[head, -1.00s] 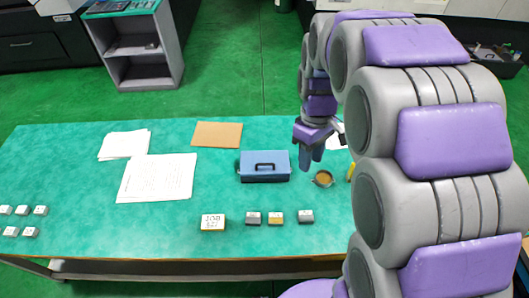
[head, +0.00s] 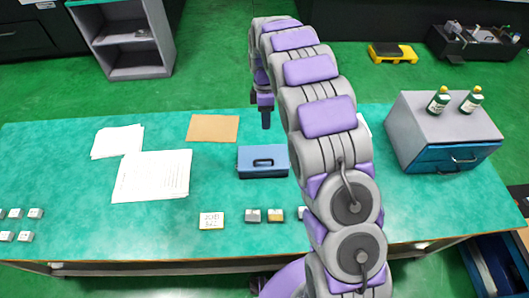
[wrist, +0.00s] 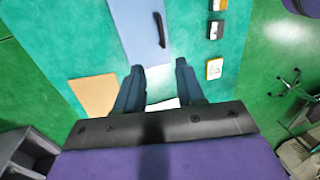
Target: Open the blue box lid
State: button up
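The blue box (head: 250,172) sits shut on the green table, with a dark handle (head: 264,162) on its lid. My gripper (head: 266,118) is behind the box, above the table's far edge, with its fingers pointing down. In the wrist view the blue lid (wrist: 135,35) and its handle (wrist: 160,30) lie ahead of my gripper (wrist: 163,75). The two fingers are apart with nothing between them, and they do not touch the box. My arm links stand close to the right of the box in the head view.
Papers (head: 152,176) and a brown sheet (head: 213,128) lie left of the box. Small labelled blocks (head: 253,215) stand in front. A grey cabinet (head: 425,112) with two bottles stands at the right. My arm covers part of the table right of the box.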

jog(key=b, duration=0.2)
send_over(266, 163)
notch_tip(266, 163, down, 17)
jog(key=shift+a+r, duration=0.1)
jog(key=shift+r, duration=0.1)
jog(key=shift+c, duration=0.4)
grip_shut()
dwell(0.9)
